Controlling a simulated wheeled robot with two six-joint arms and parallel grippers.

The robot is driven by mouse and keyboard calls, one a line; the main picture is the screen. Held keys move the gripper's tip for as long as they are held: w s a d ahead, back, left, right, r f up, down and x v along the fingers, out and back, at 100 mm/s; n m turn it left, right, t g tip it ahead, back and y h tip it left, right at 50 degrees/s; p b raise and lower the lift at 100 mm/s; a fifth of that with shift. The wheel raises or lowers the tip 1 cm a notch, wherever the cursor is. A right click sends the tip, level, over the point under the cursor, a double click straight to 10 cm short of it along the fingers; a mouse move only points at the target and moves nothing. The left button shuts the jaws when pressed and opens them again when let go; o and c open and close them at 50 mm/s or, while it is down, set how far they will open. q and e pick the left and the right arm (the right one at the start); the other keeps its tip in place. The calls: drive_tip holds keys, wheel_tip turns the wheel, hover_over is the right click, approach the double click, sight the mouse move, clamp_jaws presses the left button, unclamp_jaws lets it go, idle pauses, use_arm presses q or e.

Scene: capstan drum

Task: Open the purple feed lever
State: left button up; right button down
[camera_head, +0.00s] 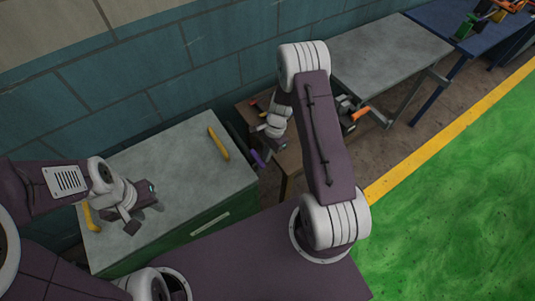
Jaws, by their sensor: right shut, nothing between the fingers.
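The purple feed lever (258,158) shows as a small purple piece in the gap between the grey-topped cabinet and the wooden bench. My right gripper (266,146) is shut and empty, pointing down just beside the lever. I cannot tell whether it touches the lever. My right forearm and wrist hide part of the area behind it. My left gripper (144,217) is over the left part of the cabinet top, its fingers apart and nothing seen between them.
The grey-topped green cabinet (180,160) carries two yellow handles (218,143) (91,216). A grey table (385,50) and a blue table (440,22) stand beyond. Green floor at right is clear.

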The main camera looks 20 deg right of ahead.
idle(0.3)
drive_tip(key=p+v, duration=0.8)
drive_tip(key=v, duration=0.2)
drive_tip(key=shift+p, duration=0.35)
